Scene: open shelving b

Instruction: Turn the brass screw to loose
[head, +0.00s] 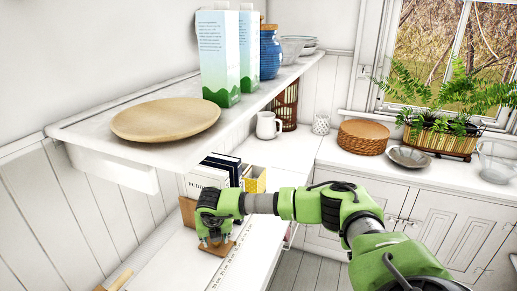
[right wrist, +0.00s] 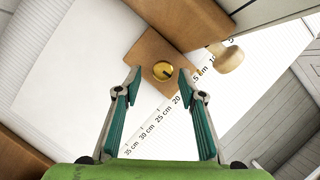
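The brass screw (right wrist: 163,70) is a round gold head with a dark slot, set in a square brown wooden plate (right wrist: 150,48). In the right wrist view it lies between and beyond the fingertips. My right gripper (right wrist: 160,80) is open, its teal-padded fingers apart on either side of the screw, with no clear contact visible. In the head view my right gripper (head: 215,242) points down over the wooden plate (head: 220,251), and it hides the screw. My left gripper is not in view.
A ruler strip (right wrist: 163,115) runs beside the plate, and a wooden knob (right wrist: 230,58) stands close to it. Books (head: 205,180) stand behind my gripper. An upper shelf (head: 90,130) with a wooden dish (head: 166,119) and cartons (head: 218,60) overhangs at left.

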